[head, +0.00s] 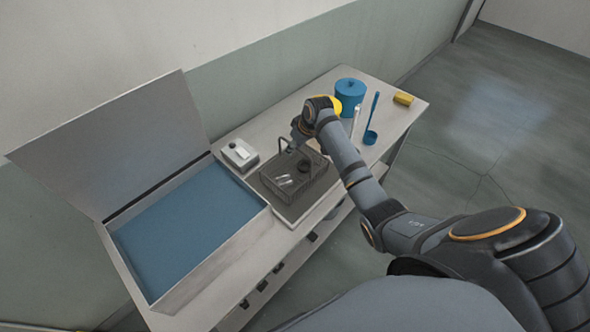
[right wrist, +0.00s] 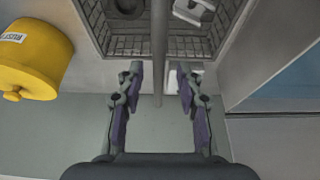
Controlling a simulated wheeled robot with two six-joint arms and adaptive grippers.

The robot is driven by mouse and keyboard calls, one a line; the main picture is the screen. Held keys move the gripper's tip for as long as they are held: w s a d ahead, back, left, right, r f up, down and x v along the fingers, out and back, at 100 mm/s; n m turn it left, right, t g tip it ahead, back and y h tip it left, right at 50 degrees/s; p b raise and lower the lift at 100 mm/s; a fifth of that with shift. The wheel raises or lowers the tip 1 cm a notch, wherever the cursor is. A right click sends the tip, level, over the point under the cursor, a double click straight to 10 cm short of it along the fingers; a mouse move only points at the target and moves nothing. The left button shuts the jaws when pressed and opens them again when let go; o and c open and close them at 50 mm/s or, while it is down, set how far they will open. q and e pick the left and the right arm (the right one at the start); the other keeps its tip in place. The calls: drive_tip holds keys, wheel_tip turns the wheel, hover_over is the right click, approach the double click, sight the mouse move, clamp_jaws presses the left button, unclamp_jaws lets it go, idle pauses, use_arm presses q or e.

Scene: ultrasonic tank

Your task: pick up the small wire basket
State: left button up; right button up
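The small wire basket (head: 318,188) stands on a dark-topped stand beside the open tank. It holds a dark round part (head: 304,166) and pale metal parts (head: 284,181). In the right wrist view the basket's mesh (right wrist: 128,45) is at the top, and its grey handle bar (right wrist: 159,45) runs down the middle. My right gripper (right wrist: 160,84) is open, one finger on each side of the bar's lower end, with gaps on both sides. My left gripper is not in view.
The tank (head: 256,203) with blue liquid and raised lid (head: 120,135) is left of the basket. A small white box (head: 240,154) sits behind.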

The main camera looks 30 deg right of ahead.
drive_tip(key=shift+w+f, duration=0.15)
drive_tip(key=shift+f, duration=0.05)
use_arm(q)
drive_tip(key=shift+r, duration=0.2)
use_arm(e)
drive_tip(key=shift+f, duration=0.2)
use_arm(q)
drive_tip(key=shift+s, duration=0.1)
use_arm(e)
drive_tip(key=shift+c, duration=0.5)
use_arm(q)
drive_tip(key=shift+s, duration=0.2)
use_arm(e)
clamp_jaws()
